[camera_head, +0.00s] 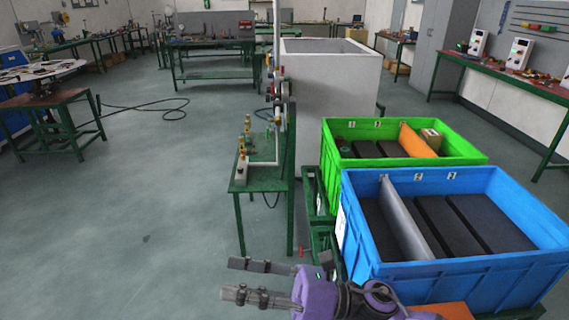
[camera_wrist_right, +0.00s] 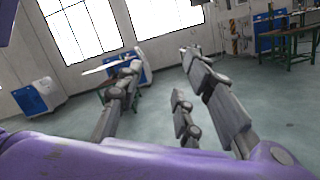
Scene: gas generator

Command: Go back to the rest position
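My right gripper (camera_head: 229,278) is at the bottom of the head view, with its purple body at the right and its dark fingers pointing left. The fingers are spread apart with nothing between them. It is in front of the blue crate's left side, over the floor. In the right wrist view the gripper (camera_wrist_right: 158,62) also shows its fingers apart and empty, facing windows and open floor. My left gripper is in neither view.
A blue crate (camera_head: 455,269) and a green crate (camera_head: 350,199) with dark blocks stand at the right on a green frame. A green table (camera_head: 262,182) with fittings is left of them.

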